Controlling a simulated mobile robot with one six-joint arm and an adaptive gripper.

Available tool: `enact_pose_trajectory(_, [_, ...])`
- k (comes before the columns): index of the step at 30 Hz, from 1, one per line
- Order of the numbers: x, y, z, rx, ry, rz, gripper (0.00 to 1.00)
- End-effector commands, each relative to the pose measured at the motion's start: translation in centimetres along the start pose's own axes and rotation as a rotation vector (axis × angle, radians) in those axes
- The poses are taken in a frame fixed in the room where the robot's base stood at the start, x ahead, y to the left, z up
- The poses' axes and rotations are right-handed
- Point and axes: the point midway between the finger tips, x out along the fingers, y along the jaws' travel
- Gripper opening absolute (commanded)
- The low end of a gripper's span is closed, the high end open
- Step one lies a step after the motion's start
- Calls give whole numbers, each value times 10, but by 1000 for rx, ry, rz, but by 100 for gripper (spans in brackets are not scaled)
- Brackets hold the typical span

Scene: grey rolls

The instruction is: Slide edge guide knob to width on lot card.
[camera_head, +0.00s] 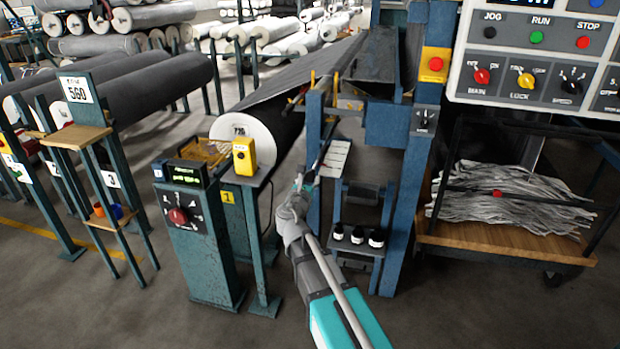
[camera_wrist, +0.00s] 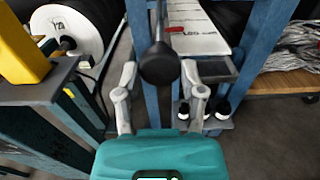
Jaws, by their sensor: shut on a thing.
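A dark round knob (camera_wrist: 160,66) on the end of a dark rod stands between the two grey fingers of my gripper (camera_wrist: 158,74) in the wrist view. My gripper is shut on this knob. In the head view my gripper (camera_head: 299,188) is at the left post of the blue frame, and I cannot make out the knob there.
A grey roll (camera_head: 240,138) and a yellow box (camera_head: 243,156) are left of my gripper. A control post with a red knob (camera_head: 190,225) stands at front left. Black-capped items (camera_head: 357,236) sit on a low shelf. A cart of grey strips (camera_head: 510,205) stands right.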

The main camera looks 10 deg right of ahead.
Motion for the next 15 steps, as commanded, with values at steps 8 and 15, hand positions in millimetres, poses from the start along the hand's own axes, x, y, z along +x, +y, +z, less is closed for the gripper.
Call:
enact_pose_trajectory(8, [-3, -1, -1, 2, 2, 0, 76])
enact_pose_trajectory(15, [-2, -1, 0, 2, 1, 1, 88])
